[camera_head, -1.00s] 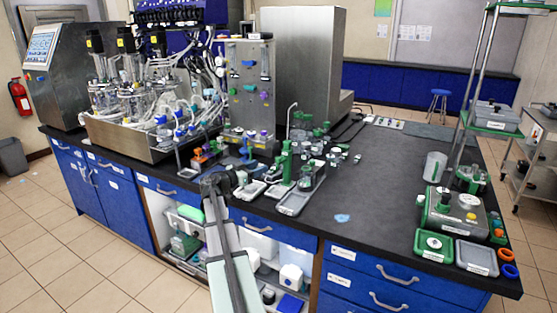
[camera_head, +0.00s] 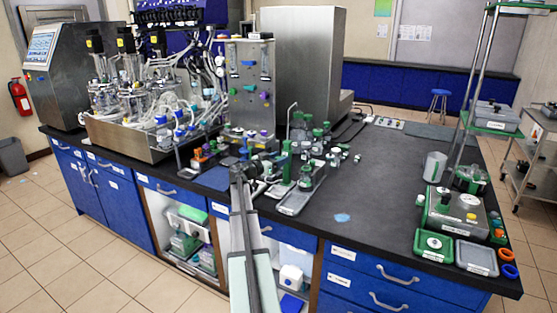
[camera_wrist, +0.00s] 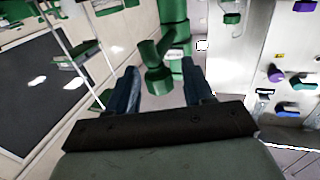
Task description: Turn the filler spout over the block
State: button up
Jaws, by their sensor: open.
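The green filler (camera_head: 286,163) stands upright near the front edge of the bench. In the wrist view, its green spout (camera_wrist: 155,68) sticks out sideways from the green post (camera_wrist: 175,35) and hangs ahead of and between my fingers. My gripper (camera_wrist: 162,92) is open, with a dark blue finger on each side and nothing held. In the head view, my gripper (camera_head: 262,168) is just left of the filler, and my arm hides part of the bench there. I cannot tell whether a finger touches the spout. The block is not clearly distinguishable.
A grey tray (camera_head: 293,206) lies at the bench's front edge, right of my arm. Several small green-capped items crowd behind the filler. A steel panel with coloured knobs (camera_head: 250,95) stands behind. The black bench top (camera_head: 375,185) to the right is mostly clear.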

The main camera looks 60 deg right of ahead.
grip_shut()
dwell(0.4)
